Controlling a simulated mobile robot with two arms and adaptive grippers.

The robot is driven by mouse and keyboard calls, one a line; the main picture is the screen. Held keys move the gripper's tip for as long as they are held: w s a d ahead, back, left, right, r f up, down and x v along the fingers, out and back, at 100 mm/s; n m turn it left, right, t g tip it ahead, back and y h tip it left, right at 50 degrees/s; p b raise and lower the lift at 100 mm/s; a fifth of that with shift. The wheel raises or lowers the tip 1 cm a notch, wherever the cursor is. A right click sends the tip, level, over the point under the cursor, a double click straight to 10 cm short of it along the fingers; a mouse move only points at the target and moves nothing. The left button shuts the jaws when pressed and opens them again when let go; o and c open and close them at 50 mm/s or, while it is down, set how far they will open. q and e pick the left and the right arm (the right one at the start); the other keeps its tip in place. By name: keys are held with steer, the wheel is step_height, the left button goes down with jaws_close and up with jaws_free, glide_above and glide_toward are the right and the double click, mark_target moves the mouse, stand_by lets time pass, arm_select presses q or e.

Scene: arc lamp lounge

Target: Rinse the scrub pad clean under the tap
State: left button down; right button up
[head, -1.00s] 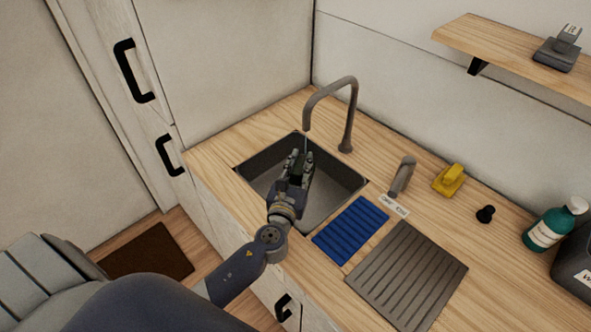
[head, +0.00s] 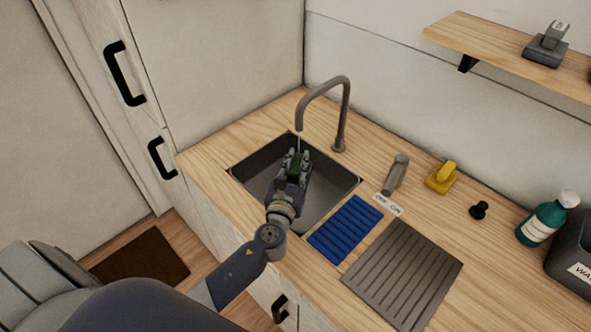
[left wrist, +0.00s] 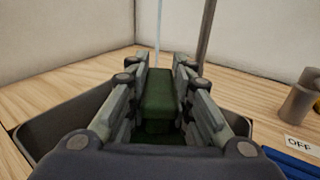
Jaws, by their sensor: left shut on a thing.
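My left gripper (head: 297,158) is over the sink (head: 325,205), below the spout of the tap (head: 345,110). It is shut on the dark green scrub pad (left wrist: 158,95), which shows between the fingers in the left wrist view. A thin stream of water (head: 299,140) falls from the spout to the pad's far end. The stream also shows in the left wrist view (left wrist: 158,35). I cannot tell how clean the pad is. The tap lever (head: 396,174) stands to the right of the sink, beside an on/off label (head: 388,206). My right gripper is not in view.
A blue ribbed mat (head: 346,228) and a grey ribbed drainer (head: 405,275) lie right of the sink. A yellow object (head: 441,178), a black stopper (head: 479,210) and a teal bottle (head: 542,222) stand behind. A wooden shelf (head: 490,45) hangs above.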

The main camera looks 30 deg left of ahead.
arm_select(q)
steer(key=shift+d, duration=0.35)
steer(key=shift+a, duration=0.25)
steer(key=shift+a, duration=0.4)
steer(key=shift+a+v, duration=0.15)
steer(key=shift+v, duration=0.6)
steer(key=shift+a+v, duration=0.15)
steer(key=shift+v, duration=0.55)
steer(key=v, duration=0.2)
steer(key=a+v, duration=0.1)
steer(key=v, duration=0.2)
steer(key=shift+s, duration=0.2)
steer(key=shift+r, duration=0.1)
